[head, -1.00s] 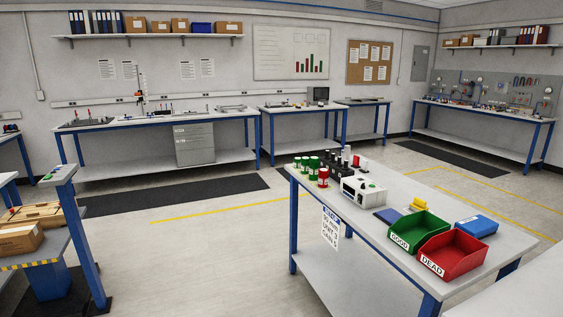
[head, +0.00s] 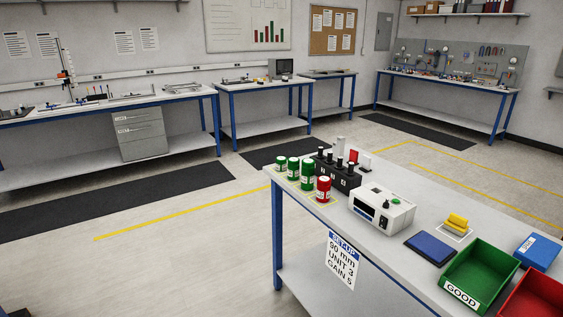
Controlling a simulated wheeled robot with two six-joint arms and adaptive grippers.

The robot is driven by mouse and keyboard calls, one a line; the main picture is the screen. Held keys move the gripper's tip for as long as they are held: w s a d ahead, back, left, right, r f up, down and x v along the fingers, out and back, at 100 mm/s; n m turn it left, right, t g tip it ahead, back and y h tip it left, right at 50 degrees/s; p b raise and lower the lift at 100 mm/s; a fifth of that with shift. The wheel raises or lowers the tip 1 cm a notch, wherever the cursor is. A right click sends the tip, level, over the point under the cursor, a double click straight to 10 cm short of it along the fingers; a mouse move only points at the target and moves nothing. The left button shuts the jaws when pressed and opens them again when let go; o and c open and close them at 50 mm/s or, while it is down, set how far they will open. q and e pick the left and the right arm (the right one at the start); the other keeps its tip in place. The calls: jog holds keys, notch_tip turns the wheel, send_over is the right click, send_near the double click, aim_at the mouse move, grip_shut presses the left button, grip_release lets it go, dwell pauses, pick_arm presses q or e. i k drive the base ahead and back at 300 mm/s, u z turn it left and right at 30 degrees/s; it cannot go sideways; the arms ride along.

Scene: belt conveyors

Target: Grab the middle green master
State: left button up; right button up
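Three green masters stand in a row at the far left end of the blue-legged table: a small left one (head: 281,165), a middle green master (head: 294,169) and a taller right one (head: 307,176). Each is a green cylinder with a pale band. A red cylinder (head: 323,190) stands just in front of the tall green one. Neither of my grippers shows in the head view.
The table (head: 390,255) also holds a black rack (head: 345,180) with several black-topped items, a white instrument (head: 381,209), a blue pad (head: 431,248), a green GOOD bin (head: 480,275) and a red bin (head: 535,300). Open floor (head: 190,250) lies left of the table.

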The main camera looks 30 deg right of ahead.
aim_at(293, 164)
jog(key=z, duration=0.3)
jog(key=i, duration=1)
jog(key=z, duration=1.35)
jog(key=i, duration=0.75)
jog(key=z, duration=0.65)
